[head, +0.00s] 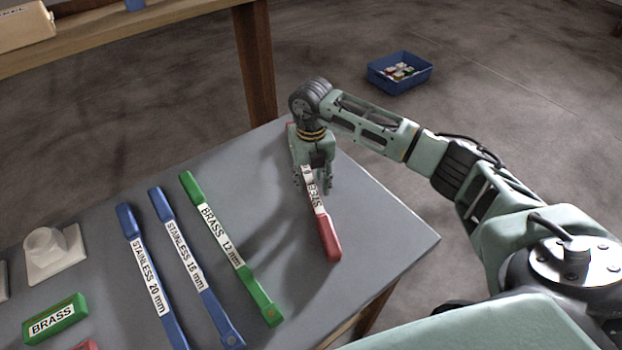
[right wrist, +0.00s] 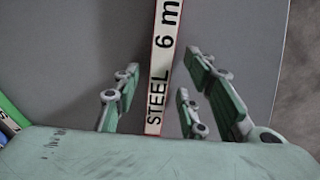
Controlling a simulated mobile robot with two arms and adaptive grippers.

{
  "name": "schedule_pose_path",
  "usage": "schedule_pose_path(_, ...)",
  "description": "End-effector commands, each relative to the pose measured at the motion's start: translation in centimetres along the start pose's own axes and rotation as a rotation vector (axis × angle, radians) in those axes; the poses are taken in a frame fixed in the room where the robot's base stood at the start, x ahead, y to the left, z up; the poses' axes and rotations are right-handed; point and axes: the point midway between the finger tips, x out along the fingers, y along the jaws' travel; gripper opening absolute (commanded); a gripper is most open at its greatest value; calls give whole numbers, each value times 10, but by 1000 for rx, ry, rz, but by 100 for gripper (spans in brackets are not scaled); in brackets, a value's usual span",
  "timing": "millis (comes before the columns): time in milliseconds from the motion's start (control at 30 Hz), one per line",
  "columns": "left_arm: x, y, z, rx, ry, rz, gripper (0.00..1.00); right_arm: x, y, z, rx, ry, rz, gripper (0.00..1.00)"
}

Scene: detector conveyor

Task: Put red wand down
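The red wand (head: 329,238) has a white label and appears to lie on the grey table (head: 375,225), near its right edge. In the right wrist view the wand (right wrist: 163,70) reads "STEEL 6 m" and runs between the fingers. My right gripper (head: 314,184) is above the wand, pointing down, with its fingers on either side. In the right wrist view its fingers (right wrist: 163,95) are apart, with clear gaps to the wand. The gripper hides part of the wand in the head view. My left gripper is not in view.
Left of the red wand lie a green brass wand (head: 232,248) and two blue stainless wands (head: 197,268). A green brass block (head: 55,319) and a white fixture (head: 53,252) are farther left. A blue bin (head: 400,73) stands on the floor behind.

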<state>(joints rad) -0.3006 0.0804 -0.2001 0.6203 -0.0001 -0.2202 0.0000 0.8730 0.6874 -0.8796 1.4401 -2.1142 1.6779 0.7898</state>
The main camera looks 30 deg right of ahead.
Motion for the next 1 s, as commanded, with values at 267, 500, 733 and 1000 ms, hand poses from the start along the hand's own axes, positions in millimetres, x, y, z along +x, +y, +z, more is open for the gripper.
schedule_pose_path(267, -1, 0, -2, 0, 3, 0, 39, -3, 0, 0, 0, -1, 0, 39)
schedule_pose_path(500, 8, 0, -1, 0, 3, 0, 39, -39, 0, 2, -1, -6, 2, 39)
schedule_pose_path(733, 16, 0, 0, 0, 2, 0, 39, -88, 0, 1, 0, -5, 1, 39)
schedule_pose_path(1000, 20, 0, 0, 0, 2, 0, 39, -119, 0, 0, 0, -1, 1, 39)
